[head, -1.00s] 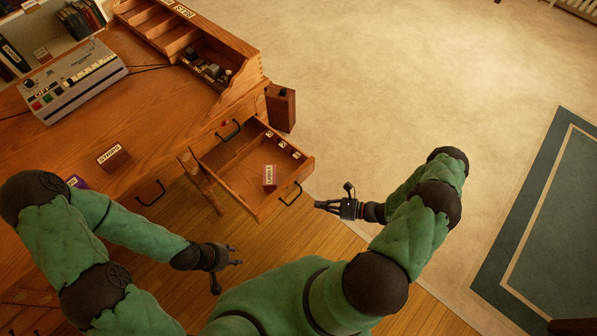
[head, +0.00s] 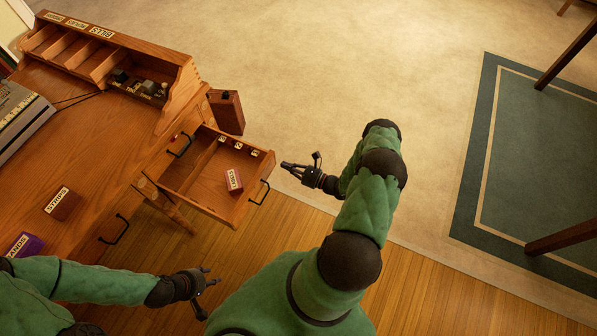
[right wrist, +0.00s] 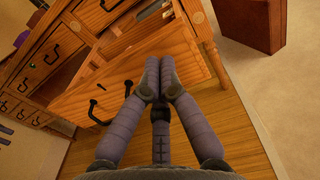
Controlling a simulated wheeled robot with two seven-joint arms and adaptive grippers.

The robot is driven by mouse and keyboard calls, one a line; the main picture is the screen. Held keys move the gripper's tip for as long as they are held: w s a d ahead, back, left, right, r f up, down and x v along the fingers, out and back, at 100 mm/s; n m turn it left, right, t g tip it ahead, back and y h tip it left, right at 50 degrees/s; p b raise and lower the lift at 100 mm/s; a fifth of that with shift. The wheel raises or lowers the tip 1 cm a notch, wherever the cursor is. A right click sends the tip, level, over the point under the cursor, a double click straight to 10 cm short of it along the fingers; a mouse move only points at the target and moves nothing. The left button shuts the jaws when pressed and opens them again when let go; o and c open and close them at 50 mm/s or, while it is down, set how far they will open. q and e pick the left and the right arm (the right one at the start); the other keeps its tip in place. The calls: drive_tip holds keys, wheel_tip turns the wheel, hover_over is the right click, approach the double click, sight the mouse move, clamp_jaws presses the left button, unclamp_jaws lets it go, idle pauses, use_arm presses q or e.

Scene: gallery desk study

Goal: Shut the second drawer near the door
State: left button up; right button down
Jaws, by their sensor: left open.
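The open wooden drawer (head: 201,193) juts out from the side of the desk, and its front carries a black handle (head: 260,192). It also shows in the right wrist view, where its front (right wrist: 125,88) lies ahead of my fingers. My right gripper (head: 284,166) is just outside the drawer front, near its far corner, pointing toward it, with no clear contact. In the right wrist view its two long fingers (right wrist: 158,78) lie side by side, with nothing seen between them; how far the thumb is spread is unclear. My left gripper (head: 208,284) is open and empty over the wooden floor.
The drawer holds a red labelled box (head: 234,181) and small pale-labelled items along one side. A brown box-like object (head: 226,112) stands beyond it by the desk (head: 105,160). Another black handle (head: 114,229) is on the desk front.

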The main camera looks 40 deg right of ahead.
sight(270, 159)
drive_tip(key=shift+b+x, duration=0.45)
drive_tip(key=shift+x, duration=1.85)
use_arm(q)
drive_tip(key=shift+f, duration=0.55)
use_arm(e)
drive_tip(key=shift+a, duration=0.1)
